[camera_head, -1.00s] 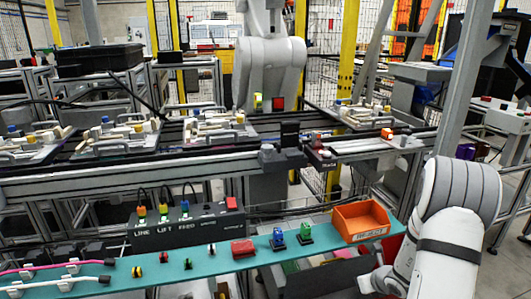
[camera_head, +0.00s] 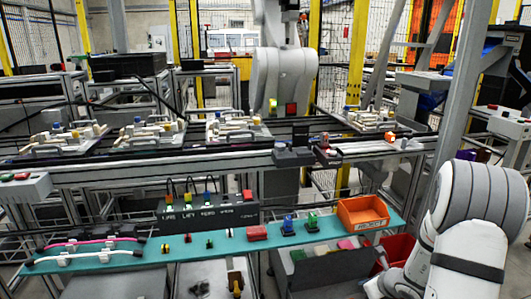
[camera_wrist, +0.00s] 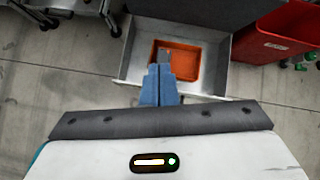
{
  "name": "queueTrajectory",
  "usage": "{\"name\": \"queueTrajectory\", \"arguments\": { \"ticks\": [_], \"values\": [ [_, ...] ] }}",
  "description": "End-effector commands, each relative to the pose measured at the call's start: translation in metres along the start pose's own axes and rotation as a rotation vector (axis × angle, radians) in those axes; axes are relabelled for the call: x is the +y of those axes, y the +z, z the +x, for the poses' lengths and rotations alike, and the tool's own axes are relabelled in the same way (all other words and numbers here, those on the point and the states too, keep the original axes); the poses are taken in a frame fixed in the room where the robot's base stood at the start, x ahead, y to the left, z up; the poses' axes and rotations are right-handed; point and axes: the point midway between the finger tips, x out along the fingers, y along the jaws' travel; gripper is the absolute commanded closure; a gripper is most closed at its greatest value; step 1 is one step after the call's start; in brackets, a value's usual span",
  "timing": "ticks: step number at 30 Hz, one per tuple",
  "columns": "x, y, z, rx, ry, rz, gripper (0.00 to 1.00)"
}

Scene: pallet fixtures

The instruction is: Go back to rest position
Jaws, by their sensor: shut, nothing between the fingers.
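My gripper shows in the wrist view (camera_wrist: 163,72), where its blue-grey fingers are together with nothing between them. It points down over an open pale drawer or tray (camera_wrist: 120,72) that holds an orange bin (camera_wrist: 212,62). In the head view my white arm is at the lower right, in front of the bench's right end. The fingertips are out of that view.
A teal shelf (camera_head: 140,258) carries a control box (camera_head: 205,214), small coloured parts and an orange reject bin (camera_head: 362,212). A red container (camera_head: 398,252) stands below its right end. A conveyor with loaded pallets (camera_head: 150,132) runs behind. Grey floor (camera_wrist: 50,80) is open at left.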

Motion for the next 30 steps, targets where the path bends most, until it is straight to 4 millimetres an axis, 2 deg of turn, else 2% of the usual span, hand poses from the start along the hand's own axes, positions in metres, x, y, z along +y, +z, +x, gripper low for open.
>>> {"name": "queueTrajectory", "arguments": {
  "ticks": [1, 5, 10, 14, 16, 21, 24, 27, 30],
  "values": [
    [0.006, 0.016, -0.011, -0.011, 0.015, -0.055, 1.00],
    [0.026, 0.047, -0.035, -0.037, 0.065, -0.219, 1.00],
    [0.064, 0.095, -0.080, -0.077, 0.152, -0.515, 1.00],
    [0.109, 0.136, -0.136, -0.113, 0.247, -0.855, 1.00],
    [0.136, 0.153, -0.172, -0.126, 0.306, -1.069, 1.00],
    [0.187, 0.169, -0.255, -0.123, 0.442, -1.582, 1.00],
    [0.205, 0.169, -0.303, -0.093, 0.515, -1.875, 1.00],
    [0.213, 0.165, -0.347, -0.039, 0.582, -2.145, 1.00],
    [0.212, 0.160, -0.381, 0.029, 0.634, -2.360, 1.00]
  ]
}}
